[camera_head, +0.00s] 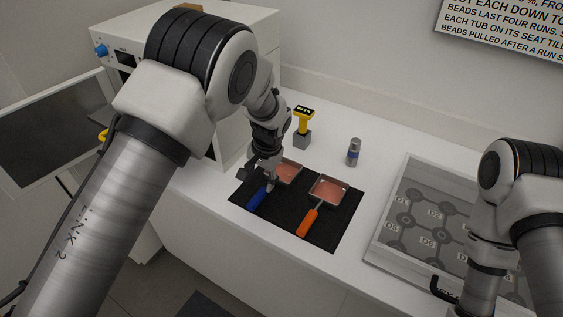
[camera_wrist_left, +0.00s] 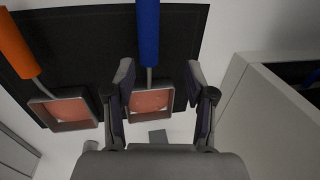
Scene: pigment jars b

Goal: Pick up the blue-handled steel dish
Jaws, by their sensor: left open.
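The blue-handled steel dish lies on the black mat (camera_head: 338,233), its square pan (camera_head: 290,172) holding pinkish-orange material and its blue handle (camera_head: 257,200) towards the front edge. My left gripper (camera_head: 265,178) is over it and covers part of it. In the left wrist view the open fingers (camera_wrist_left: 160,75) sit on either side of the thin steel neck, with the blue handle (camera_wrist_left: 148,35) above and the pan (camera_wrist_left: 152,101) between them. I cannot tell the height gap. My right gripper (camera_head: 443,288) shows only in part at the lower right.
An orange-handled dish (camera_head: 308,222) lies beside it on the mat. A yellow-topped tool on a grey block (camera_head: 302,139) and a small jar (camera_head: 353,152) stand behind. A labelled tray (camera_head: 372,253) is at right. A white oven (camera_head: 215,85) with its door open is at left.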

